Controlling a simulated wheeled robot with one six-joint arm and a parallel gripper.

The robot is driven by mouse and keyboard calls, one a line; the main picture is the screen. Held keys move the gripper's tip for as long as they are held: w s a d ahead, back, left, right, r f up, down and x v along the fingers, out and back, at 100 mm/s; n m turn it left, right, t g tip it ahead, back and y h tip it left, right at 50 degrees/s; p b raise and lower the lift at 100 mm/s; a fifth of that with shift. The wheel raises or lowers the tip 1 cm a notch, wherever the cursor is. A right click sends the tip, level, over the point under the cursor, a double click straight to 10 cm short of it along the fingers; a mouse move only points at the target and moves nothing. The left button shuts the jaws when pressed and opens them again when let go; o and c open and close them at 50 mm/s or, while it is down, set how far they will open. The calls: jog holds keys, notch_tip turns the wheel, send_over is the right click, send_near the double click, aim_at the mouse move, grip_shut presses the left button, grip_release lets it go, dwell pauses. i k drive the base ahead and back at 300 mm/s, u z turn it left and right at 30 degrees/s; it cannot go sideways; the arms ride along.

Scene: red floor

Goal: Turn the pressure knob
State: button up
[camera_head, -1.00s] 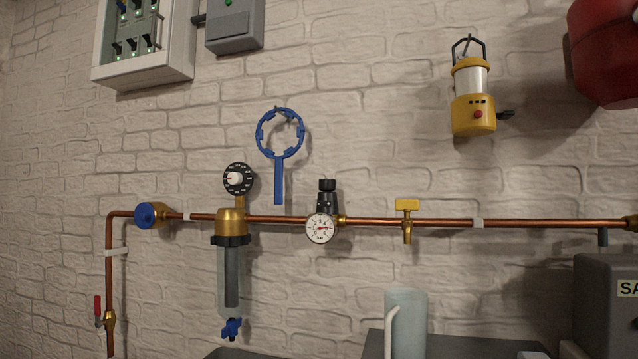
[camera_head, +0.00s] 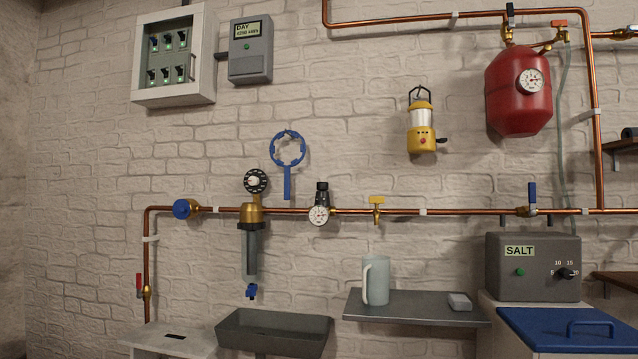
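The pressure regulator has a black knob (camera_head: 322,187) on top and a round white dial gauge (camera_head: 319,215) below it. It sits on the horizontal copper pipe (camera_head: 400,212) along the white brick wall, just left of a yellow-handled valve (camera_head: 376,203). The gauge needle is too small to read surely. A filter housing (camera_head: 250,245) with a brass head and a black round dial (camera_head: 256,181) above it stands left of the regulator. My gripper and arm do not show.
A grey sink (camera_head: 272,333) and a shelf (camera_head: 417,310) with a pitcher (camera_head: 376,280) stand out below the pipe. A grey SALT box (camera_head: 532,268) and blue lid (camera_head: 560,330) are at right. The wall around the knob is mostly clear.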

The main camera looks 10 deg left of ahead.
aim_at(320, 186)
jog(key=u, duration=0.85)
jog(key=i, duration=1)
jog(key=u, duration=0.05)
